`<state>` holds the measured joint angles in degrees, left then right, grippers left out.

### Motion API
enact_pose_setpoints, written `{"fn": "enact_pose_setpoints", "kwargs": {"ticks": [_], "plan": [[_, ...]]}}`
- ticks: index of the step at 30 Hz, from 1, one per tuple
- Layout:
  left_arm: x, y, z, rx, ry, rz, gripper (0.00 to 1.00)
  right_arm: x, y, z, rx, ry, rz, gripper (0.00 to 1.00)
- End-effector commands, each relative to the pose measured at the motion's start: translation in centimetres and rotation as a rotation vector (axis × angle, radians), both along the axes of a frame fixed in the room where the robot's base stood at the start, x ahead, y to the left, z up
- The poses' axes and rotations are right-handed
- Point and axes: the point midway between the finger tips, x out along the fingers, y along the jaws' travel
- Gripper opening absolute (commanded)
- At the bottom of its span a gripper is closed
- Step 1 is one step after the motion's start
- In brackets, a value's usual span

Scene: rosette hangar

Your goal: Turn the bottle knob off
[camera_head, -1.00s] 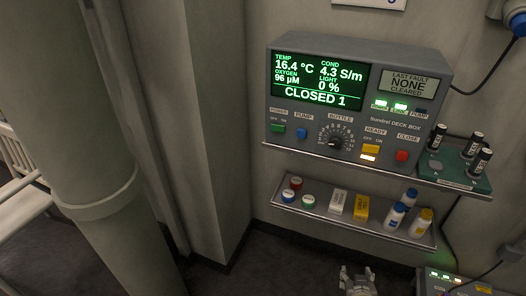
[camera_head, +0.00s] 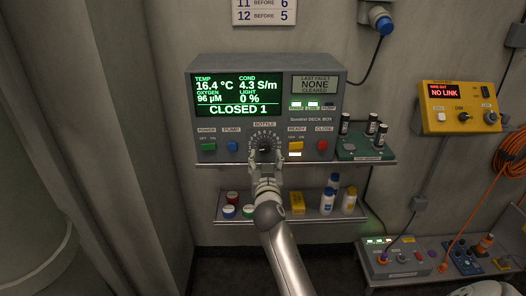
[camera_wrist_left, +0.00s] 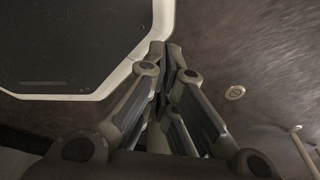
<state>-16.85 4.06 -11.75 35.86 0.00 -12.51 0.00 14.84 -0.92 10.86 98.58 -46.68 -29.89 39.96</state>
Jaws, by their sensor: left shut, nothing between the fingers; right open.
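The bottle knob (camera_head: 265,142) is a black dial with a numbered scale on the grey deck box (camera_head: 240,118), under the label BOTTLE. The box's green display (camera_head: 237,94) reads CLOSED 1. My right gripper (camera_head: 265,154) is open, with its fingers spread to either side of the knob's lower part. I cannot tell whether they touch it. The fingers and wrist partly hide the knob's lower edge and the panel below. My left gripper (camera_wrist_left: 168,50) shows only in the left wrist view, shut and empty, over a dark floor.
A green switch (camera_head: 208,146), blue button (camera_head: 232,147), yellow switch (camera_head: 296,147) and red button (camera_head: 322,145) flank the knob. A lower shelf (camera_head: 325,218) holds jars and bottles. A green rack (camera_head: 362,150) stands right of the box. A yellow unit (camera_head: 462,108) reads NO LINK.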

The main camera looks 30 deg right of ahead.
Motion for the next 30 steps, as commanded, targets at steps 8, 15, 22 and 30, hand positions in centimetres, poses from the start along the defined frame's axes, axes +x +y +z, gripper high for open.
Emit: {"fn": "enact_pose_setpoints", "kwargs": {"ticks": [8, 15, 22, 30], "plan": [[-0.7, 0.9, 0.4, 0.012, 0.012, 0.002, 0.00, 3.2, -1.9, 0.0, 0.000, 0.001, 0.001, 0.55], [-0.9, 1.0, 0.4, 0.013, 0.015, 0.004, 0.00, 4.1, -2.5, 0.0, 0.001, 0.001, 0.001, 0.55], [-0.9, 1.0, 0.4, 0.013, 0.015, 0.004, 0.00, 4.1, -2.5, -0.1, 0.001, 0.001, 0.001, 0.55], [-0.9, 1.0, 0.4, 0.013, 0.014, 0.003, 0.00, 4.1, -2.5, -0.1, 0.001, 0.001, 0.001, 0.21]]}}
